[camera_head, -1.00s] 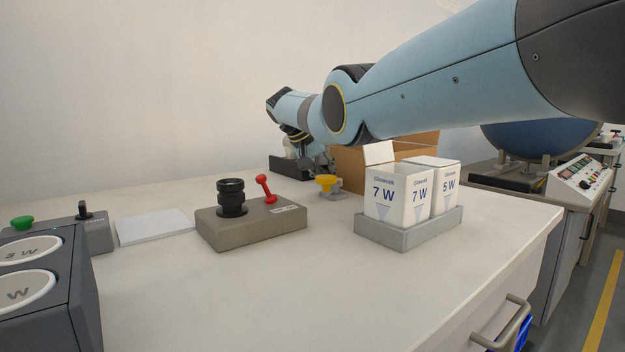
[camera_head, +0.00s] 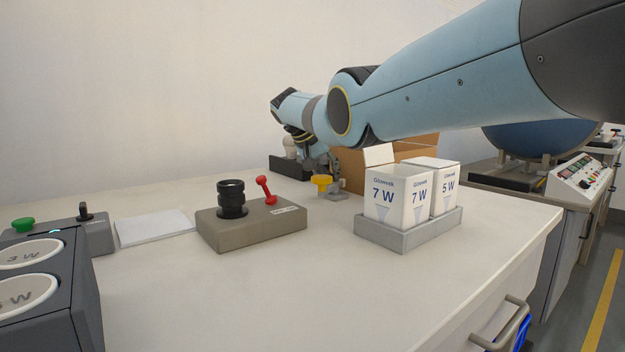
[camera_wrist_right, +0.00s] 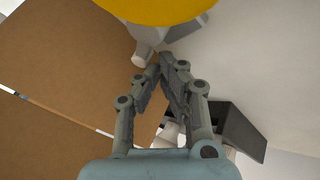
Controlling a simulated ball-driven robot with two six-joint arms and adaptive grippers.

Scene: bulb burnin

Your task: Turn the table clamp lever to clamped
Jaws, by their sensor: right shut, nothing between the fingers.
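A yellow knob-like lever end (camera_head: 321,183) stands on a small grey clamp (camera_head: 338,193) on the table, left of the cardboard box. My right gripper (camera_head: 318,166) is just behind and above the yellow part. In the right wrist view the gripper (camera_wrist_right: 164,72) is shut and empty, with its fingertips close together. The yellow part (camera_wrist_right: 165,8) fills the top edge there, with a light grey cylindrical piece (camera_wrist_right: 143,56) close to the fingertips. I cannot tell whether the fingers touch it. My left gripper is out of view.
A socket block (camera_head: 250,232) with a red lever (camera_head: 266,190) stands in front-left. A grey tray (camera_head: 408,238) holds white bulb boxes (camera_head: 392,208). A cardboard box (camera_head: 352,172) stands behind. The front table area is clear.

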